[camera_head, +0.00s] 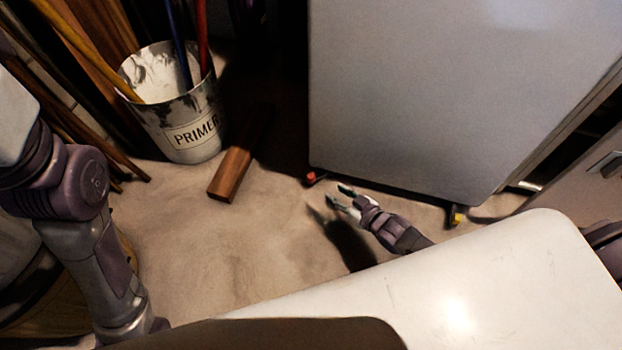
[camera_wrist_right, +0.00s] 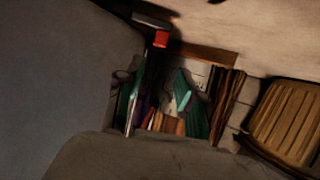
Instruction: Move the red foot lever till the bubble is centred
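The red foot lever (camera_head: 312,177) is a small red tip at the bottom left front corner of a large grey-white appliance (camera_head: 440,90). In the right wrist view the red tip (camera_wrist_right: 161,39) shows near the top, beside the appliance side. My right gripper (camera_head: 341,196) is low in front of the appliance, just right of the red lever and apart from it. Its two fingers are spread with nothing between them. My left arm comes in at the left, but its gripper is out of view. I can make out no bubble or level in either view.
A yellow foot (camera_head: 456,217) is under the appliance's right front corner. A white surface (camera_head: 450,285) covers the foreground. The floor between is clear.

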